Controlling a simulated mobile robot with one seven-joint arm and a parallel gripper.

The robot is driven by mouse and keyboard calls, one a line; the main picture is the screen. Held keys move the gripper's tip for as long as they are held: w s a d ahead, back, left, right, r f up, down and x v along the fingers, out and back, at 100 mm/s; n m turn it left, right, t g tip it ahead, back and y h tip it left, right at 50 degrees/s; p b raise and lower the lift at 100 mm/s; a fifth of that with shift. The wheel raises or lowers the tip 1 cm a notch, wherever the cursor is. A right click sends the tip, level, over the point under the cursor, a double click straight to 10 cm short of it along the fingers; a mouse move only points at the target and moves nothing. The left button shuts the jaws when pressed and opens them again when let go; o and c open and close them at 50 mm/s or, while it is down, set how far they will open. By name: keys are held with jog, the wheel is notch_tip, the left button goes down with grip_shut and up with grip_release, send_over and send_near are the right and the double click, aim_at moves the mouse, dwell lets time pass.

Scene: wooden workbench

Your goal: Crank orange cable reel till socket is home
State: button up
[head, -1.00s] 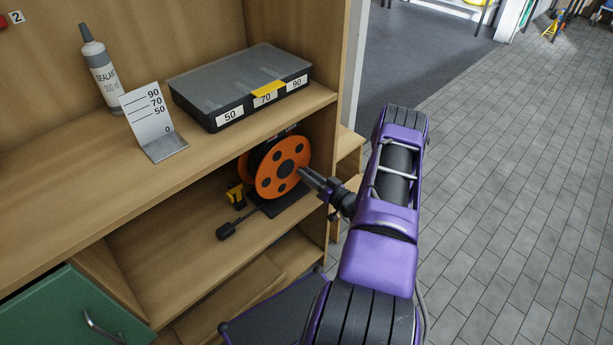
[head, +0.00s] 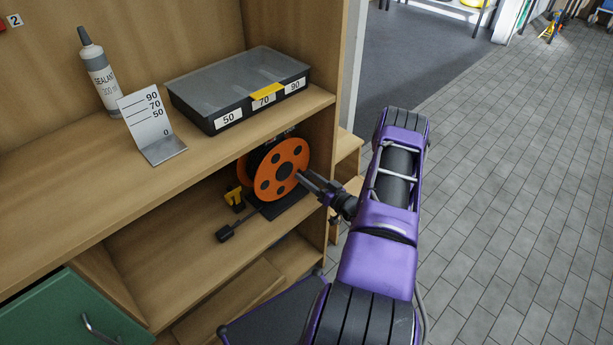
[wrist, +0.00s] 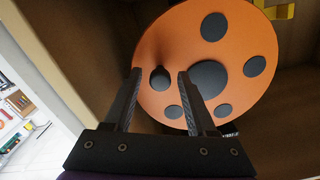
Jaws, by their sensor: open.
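The orange cable reel (head: 273,176) stands upright on a dark base on the lower shelf. Its round face with dark circles fills much of the wrist view (wrist: 180,40). A dark round knob (wrist: 160,79) on the face shows between my fingertips. My gripper (wrist: 157,72) is open, with one finger on each side of the knob; I cannot tell whether either finger touches it. In the head view my gripper (head: 302,179) reaches the reel's right side. A black block (head: 225,234), apparently the socket, lies on the shelf at the end of a thin dark cable, left of the reel.
A yellow part (head: 235,197) sits by the reel's left side. The shelf board above holds a parts case (head: 240,85), a bent metal gauge (head: 148,118) and a sealant bottle (head: 100,75). The cabinet's side panel (head: 338,90) stands close to my gripper.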

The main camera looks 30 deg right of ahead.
jog(key=s+d, duration=0.3)
jog(key=s, duration=1.3)
jog(key=shift+s+p, duration=0.15)
jog(key=shift+p, duration=0.15)
jog(key=shift+d, duration=0.1)
jog(key=w+a+n, duration=0.1)
jog(key=w+n, duration=0.4)
jog(key=n, duration=0.5)
jog(key=w+a+n+p, duration=0.1)
jog(key=w+n, duration=0.5)
jog(key=n, duration=0.5)
jog(key=w+a+n, duration=0.1)
jog(key=w+n, duration=0.5)
jog(key=n, duration=0.4)
jog(key=shift+w+a+p, duration=0.1)
jog(key=shift+a+p, duration=0.1)
jog(key=shift+p, duration=0.2)
